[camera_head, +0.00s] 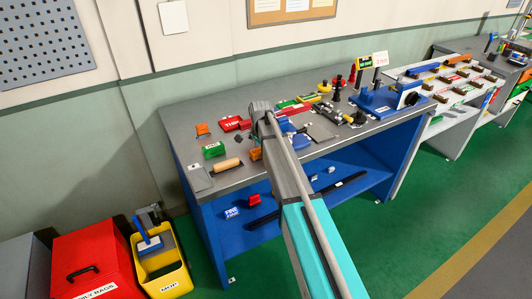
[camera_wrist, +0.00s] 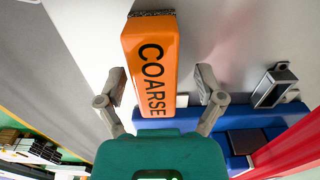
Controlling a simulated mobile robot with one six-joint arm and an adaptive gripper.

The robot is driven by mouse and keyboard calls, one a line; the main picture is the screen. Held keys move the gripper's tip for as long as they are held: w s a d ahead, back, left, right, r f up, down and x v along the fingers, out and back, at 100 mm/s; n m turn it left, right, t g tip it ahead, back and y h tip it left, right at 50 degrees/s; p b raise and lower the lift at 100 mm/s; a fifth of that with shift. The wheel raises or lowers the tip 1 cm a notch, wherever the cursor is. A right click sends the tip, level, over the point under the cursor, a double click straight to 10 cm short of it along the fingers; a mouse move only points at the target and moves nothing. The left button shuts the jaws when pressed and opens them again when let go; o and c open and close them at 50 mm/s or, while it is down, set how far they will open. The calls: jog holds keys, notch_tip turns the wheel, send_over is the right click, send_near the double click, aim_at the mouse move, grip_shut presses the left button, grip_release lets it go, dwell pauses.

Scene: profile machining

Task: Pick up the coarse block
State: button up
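The coarse block (camera_wrist: 148,70) is orange, with COARSE in black letters along it and a dark gritty strip at its far end. It fills the middle of the wrist view. My gripper (camera_wrist: 161,88) is open, with one finger on each side of the block and visible gaps between. I cannot tell how far above the block the fingers are. In the head view my arm hides the gripper. A small orange piece (camera_head: 256,154) shows beside my arm there, and I cannot tell whether it is this block.
The grey bench top (camera_head: 190,108) holds a red THIN block (camera_head: 232,124), a green block (camera_head: 214,150), another orange piece (camera_head: 202,129) and a wooden-handled tool (camera_head: 226,165). In the wrist view a blue tray-like thing (camera_wrist: 232,151) and a metal bracket (camera_wrist: 273,86) lie near the coarse block.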

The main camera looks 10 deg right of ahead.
grip_shut()
jog(key=shift+r, duration=0.1)
dwell(0.3)
jog(key=shift+r+p, duration=1)
jog(key=shift+p, duration=0.1)
jog(key=s+a+r+p, duration=0.2)
jog(key=s+r+p, duration=0.8)
jog(key=s, duration=0.4)
jog(key=shift+r+p, duration=0.4)
jog(key=shift+w, duration=0.1)
